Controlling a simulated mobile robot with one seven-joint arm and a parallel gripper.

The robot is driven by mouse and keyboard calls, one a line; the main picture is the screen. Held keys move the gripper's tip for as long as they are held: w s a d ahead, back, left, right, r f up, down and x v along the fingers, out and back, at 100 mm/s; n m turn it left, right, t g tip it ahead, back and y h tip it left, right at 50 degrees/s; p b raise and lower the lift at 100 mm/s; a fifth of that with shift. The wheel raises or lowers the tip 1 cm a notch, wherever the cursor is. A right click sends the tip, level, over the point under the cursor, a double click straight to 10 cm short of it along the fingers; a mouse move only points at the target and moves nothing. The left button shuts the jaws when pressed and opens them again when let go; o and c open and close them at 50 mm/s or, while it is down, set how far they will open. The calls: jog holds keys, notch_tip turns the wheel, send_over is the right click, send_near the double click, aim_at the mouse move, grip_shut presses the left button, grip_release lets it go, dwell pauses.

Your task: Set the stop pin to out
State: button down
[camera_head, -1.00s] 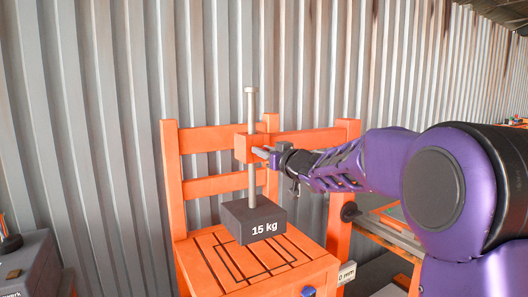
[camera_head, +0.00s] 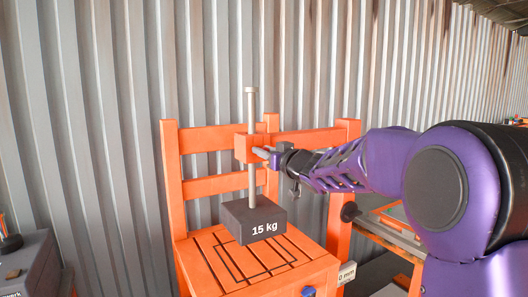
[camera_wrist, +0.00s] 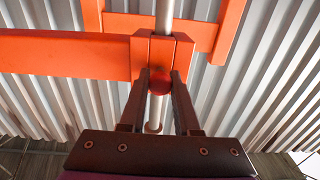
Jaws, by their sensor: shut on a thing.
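The stop pin shows as a round red knob (camera_wrist: 160,83) on the front of the orange guide block (camera_head: 243,147). In the wrist view the two dark fingers of my gripper (camera_wrist: 160,90) stand on either side of the knob and are shut on it. In the head view my gripper (camera_head: 266,154) reaches the right side of the block. The pin is hidden there by the fingers. How far the pin sits in the block cannot be told.
A pale upright rod (camera_head: 251,106) runs through the block to a dark 15 kg weight (camera_head: 254,219), which hangs above the orange slatted seat (camera_head: 215,275). Orange rails (camera_head: 215,138) stand behind. A corrugated metal wall (camera_head: 100,120) closes the back.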

jog(key=v, duration=0.3)
jog(key=shift+f, duration=0.1)
jog(key=c, duration=1.1)
grip_release()
jog(key=o, duration=0.5)
jog(key=shift+s+d, duration=0.1)
